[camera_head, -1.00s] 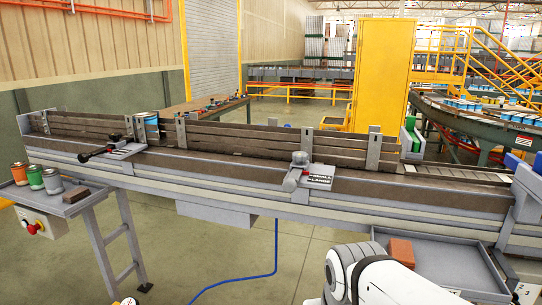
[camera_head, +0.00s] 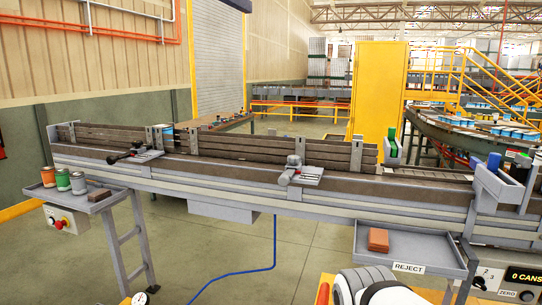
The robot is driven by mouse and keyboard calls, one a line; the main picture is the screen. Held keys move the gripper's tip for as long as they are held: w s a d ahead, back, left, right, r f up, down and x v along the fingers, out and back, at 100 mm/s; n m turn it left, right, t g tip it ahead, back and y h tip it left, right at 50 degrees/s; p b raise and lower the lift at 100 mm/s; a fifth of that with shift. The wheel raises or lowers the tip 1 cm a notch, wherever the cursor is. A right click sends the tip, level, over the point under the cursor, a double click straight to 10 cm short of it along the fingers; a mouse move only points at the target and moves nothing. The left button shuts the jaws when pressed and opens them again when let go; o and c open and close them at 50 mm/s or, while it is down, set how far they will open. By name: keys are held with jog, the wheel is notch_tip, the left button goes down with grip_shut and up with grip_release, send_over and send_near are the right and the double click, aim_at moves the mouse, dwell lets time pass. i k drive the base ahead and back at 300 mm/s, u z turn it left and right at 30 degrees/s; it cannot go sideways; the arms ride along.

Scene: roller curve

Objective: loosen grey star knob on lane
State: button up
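A grey knob (camera_head: 293,161) stands on a small clamp on the front rail of the conveyor lane (camera_head: 230,173), near the middle of the picture. A pale label plate (camera_head: 308,175) lies just right of it. The knob is too small to make out its star shape or how tight it is. A second clamp with a black handle (camera_head: 122,157) sits further left on the same rail. Part of my white and black arm (camera_head: 375,289) shows at the bottom edge, well below and to the right of the knob. My gripper is out of view.
A reject tray (camera_head: 440,256) with a brown block (camera_head: 378,240) hangs at the front right. A side shelf (camera_head: 110,197) holds several cans and a brown block. A control box (camera_head: 505,283) stands bottom right. A blue hose (camera_head: 274,245) crosses open floor before the lane.

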aim_at(293, 159)
jog(key=z, duration=0.15)
jog(key=i, duration=0.9)
jog(key=u, duration=0.1)
